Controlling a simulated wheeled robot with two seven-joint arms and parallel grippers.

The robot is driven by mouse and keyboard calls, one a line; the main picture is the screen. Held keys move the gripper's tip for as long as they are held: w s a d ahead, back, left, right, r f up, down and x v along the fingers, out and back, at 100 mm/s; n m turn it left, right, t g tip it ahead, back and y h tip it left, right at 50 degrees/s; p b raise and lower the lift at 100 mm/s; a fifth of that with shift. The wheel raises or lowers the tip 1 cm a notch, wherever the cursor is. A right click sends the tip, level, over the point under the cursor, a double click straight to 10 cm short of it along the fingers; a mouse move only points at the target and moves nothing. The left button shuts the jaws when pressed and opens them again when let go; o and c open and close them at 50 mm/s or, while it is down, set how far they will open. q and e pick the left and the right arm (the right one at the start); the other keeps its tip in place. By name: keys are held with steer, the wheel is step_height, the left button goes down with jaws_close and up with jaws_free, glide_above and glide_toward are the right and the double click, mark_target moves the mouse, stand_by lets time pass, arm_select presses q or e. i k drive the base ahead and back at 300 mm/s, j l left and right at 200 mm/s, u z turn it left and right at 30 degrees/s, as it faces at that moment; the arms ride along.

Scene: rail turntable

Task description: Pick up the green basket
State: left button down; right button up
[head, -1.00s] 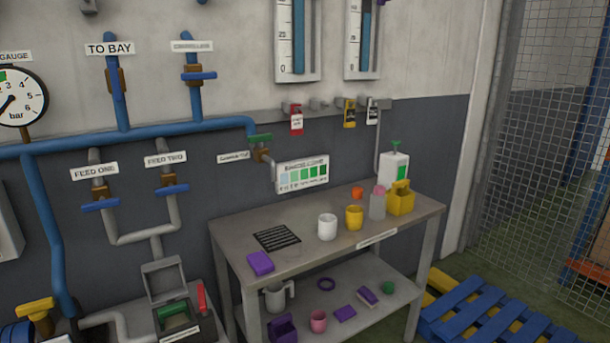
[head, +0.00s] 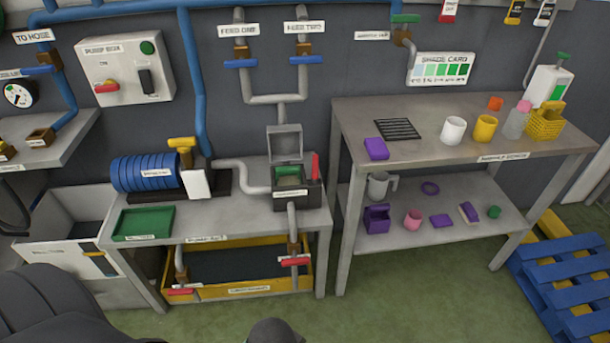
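A small green piece (head: 289,178), which looks like the green basket, sits inside an open grey box (head: 312,194) on the left bench. The box's lid (head: 285,143) stands up behind it. The box's front wall hides the lower part of the green piece. A red lever (head: 315,167) stands at the box's right side. A flat green tray (head: 144,222) lies at the left end of the same bench. Neither gripper shows; dark rounded parts of my own body show at the bottom edge.
A blue ribbed cylinder (head: 146,172) and yellow-handled valve (head: 182,144) stand left of the box. A yellow tray (head: 250,290) sits under the bench. The right table (head: 350,115) holds cups and a yellow basket (head: 546,122); a purple caddy (head: 377,218) is below. Blue pallets (head: 575,270) lie right.

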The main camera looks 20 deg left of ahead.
mark_target(285, 177)
steer(key=j, duration=0.95)
steer(key=i+j, duration=0.1)
steer(key=j, duration=0.9)
steer(key=k+u, duration=0.05)
